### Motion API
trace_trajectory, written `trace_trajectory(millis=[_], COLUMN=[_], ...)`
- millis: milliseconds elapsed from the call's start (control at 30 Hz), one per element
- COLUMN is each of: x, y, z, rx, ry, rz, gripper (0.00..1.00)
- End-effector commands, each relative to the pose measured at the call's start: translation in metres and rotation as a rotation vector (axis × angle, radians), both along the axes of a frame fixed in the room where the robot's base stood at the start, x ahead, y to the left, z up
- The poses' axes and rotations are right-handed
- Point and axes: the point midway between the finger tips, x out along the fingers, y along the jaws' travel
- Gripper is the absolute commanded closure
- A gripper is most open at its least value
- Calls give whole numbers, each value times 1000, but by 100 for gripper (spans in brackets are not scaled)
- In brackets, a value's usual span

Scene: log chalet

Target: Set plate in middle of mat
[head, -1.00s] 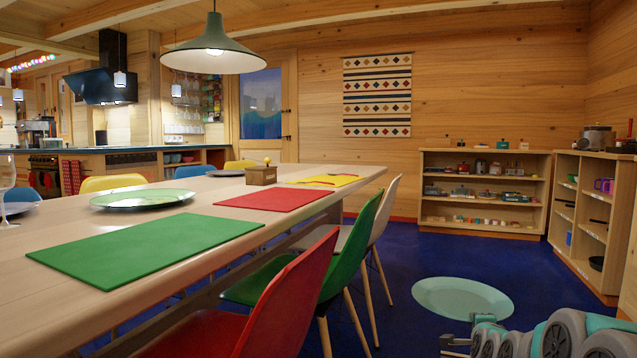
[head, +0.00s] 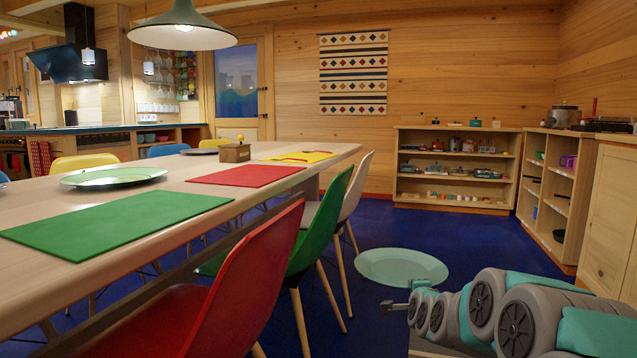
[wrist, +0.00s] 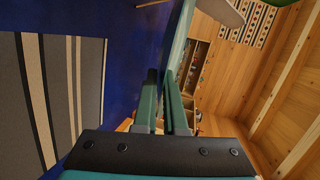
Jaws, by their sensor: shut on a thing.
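My gripper (wrist: 165,88) is shut on the rim of a pale teal plate (head: 402,266). The plate is held roughly level above the blue floor, to the right of the chairs. In the wrist view the plate (wrist: 179,40) shows edge-on, running up from between the fingers. On the table lie a green mat (head: 110,222) nearest me, a red mat (head: 246,175) behind it and a yellow mat (head: 295,157) at the far end. All three mats look bare, except for a dark curved mark on the yellow one.
A green plate (head: 113,176) stands on the table (head: 185,190) behind the green mat. A wooden box (head: 234,153) stands near the far end. Red (head: 240,280), green (head: 325,220) and white chairs line the near side, between my gripper and the table. The floor (head: 375,225) by the shelves is clear.

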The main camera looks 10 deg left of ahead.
Motion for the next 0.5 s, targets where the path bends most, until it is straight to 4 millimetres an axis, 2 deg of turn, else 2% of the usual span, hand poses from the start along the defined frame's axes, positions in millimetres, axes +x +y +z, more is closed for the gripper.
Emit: trace_trajectory(millis=[133,267,500], x=[-1,-9,-37], y=[-1,-6,-9], z=[4,0,-10], rx=[-2,-15,-27], ry=[1,6,12], rz=[-3,-11,-14], gripper=[100,100,100])
